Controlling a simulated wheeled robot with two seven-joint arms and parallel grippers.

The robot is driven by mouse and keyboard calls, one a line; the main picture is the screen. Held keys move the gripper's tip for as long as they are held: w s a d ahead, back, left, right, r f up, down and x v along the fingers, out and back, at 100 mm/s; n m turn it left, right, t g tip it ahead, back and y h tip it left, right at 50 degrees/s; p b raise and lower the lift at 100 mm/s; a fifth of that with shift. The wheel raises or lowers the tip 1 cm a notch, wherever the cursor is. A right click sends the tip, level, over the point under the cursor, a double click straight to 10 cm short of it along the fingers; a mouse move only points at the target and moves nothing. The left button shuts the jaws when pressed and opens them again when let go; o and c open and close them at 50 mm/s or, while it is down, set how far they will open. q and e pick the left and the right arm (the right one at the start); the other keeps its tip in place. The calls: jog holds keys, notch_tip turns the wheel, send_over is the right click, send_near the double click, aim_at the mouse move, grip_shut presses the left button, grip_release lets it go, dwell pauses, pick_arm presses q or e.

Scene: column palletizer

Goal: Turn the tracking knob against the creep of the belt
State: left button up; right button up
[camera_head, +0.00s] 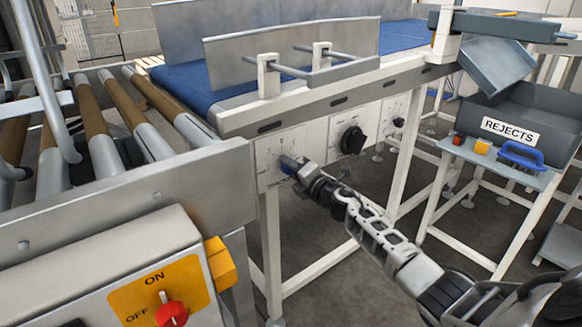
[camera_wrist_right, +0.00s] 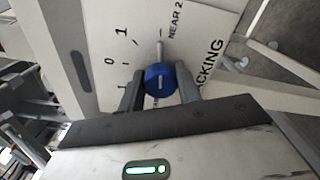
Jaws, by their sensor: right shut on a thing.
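The blue tracking knob (camera_wrist_right: 158,79) sits on a white panel (camera_wrist_right: 120,45) with marks 0, 1 and 2 and lettering that ends in "CKING". My right gripper (camera_wrist_right: 160,92) is shut on the knob, one finger on each side of it, in the right wrist view. In the head view my right gripper (camera_head: 299,170) reaches the panel from the right and largely covers the knob. The blue belt (camera_head: 190,82) runs above the panel, between metal guides. My left gripper is not in view.
A black knob (camera_head: 352,140) and a smaller black knob (camera_head: 398,122) sit right of the panel. A roller conveyor (camera_head: 110,120) and an ON/OFF box with a red switch (camera_head: 171,313) stand left. A "REJECTS" bin (camera_head: 540,110) stands right on a small table.

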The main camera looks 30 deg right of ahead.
dwell(0.4)
jog(key=o, duration=1)
jog(key=shift+c, duration=0.2)
jog(key=shift+s, duration=0.15)
jog(key=s+d, duration=0.1)
jog(key=s, duration=1.4)
jog(key=shift+s+d+p, duration=0.15)
jog(key=shift+s+p, duration=0.15)
jog(key=shift+p, duration=0.15)
